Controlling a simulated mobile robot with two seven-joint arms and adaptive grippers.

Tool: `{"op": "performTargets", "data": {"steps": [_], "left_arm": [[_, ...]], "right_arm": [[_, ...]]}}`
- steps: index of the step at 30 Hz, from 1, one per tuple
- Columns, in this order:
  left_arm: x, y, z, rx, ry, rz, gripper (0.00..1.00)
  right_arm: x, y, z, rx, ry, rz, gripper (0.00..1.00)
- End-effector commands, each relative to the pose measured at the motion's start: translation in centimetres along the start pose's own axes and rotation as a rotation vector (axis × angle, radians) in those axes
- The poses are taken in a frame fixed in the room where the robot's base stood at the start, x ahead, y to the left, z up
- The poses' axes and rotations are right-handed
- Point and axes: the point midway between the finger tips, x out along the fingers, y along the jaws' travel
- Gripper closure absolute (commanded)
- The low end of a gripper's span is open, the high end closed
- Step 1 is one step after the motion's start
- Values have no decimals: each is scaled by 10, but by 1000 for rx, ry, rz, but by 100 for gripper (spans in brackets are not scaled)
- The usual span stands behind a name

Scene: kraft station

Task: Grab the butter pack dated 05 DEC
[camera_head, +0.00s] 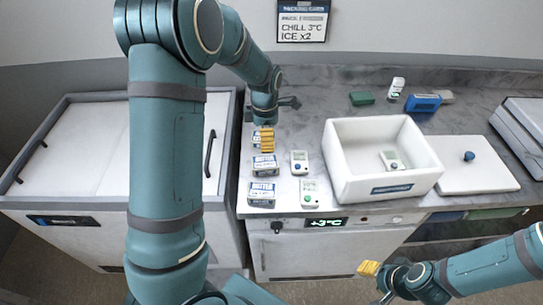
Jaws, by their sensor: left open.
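Two butter packs with white and blue "BUTTER" labels stand near the counter's left edge, a middle one (264,166) and a front one (261,194). Their dates are too small to read. My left gripper (266,140), with yellow finger pads, is open just behind the middle pack. Blue and white bits beside its fingers look like a further pack, mostly hidden; I cannot tell whether the fingers touch it. My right gripper (369,268) is low at the front right, away from the packs; I cannot tell its opening.
Two small white devices (299,162) (309,193) stand right of the packs. A white open box (345,178) holds a similar device, with its lid (478,178) to the right. Green (361,98) and blue (422,103) items lie at the back. A chest (90,150) is left.

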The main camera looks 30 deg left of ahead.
Motion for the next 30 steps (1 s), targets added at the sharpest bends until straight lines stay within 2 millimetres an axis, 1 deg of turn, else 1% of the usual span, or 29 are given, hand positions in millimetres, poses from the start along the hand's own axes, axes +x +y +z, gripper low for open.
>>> {"op": "performTargets", "data": {"steps": [2, 9, 12, 15, 20, 23, 27, 30], "left_arm": [[9, 0, -1, -10, 5, -4, 17], [55, -1, -2, -10, 5, -6, 17], [70, 0, -2, -10, 4, -5, 17], [79, 0, -1, -8, 3, -3, 17], [88, 0, -2, -9, 3, -4, 17], [100, 1, -3, -9, 2, -5, 17], [121, 3, -5, -9, 2, -5, 17], [131, 3, -5, -7, 3, -3, 17]], "right_arm": [[1, 1, 0, 0, 0, 0, 53], [4, 2, 1, 1, 0, 1, 53], [5, 2, 1, 1, 0, 1, 53], [6, 2, 0, 1, 0, 1, 53], [6, 2, 0, 1, 0, 2, 53], [5, 2, 0, 0, 0, 1, 53], [4, 2, 0, 0, 0, 1, 53], [5, 2, 0, 0, 0, 1, 53]]}}
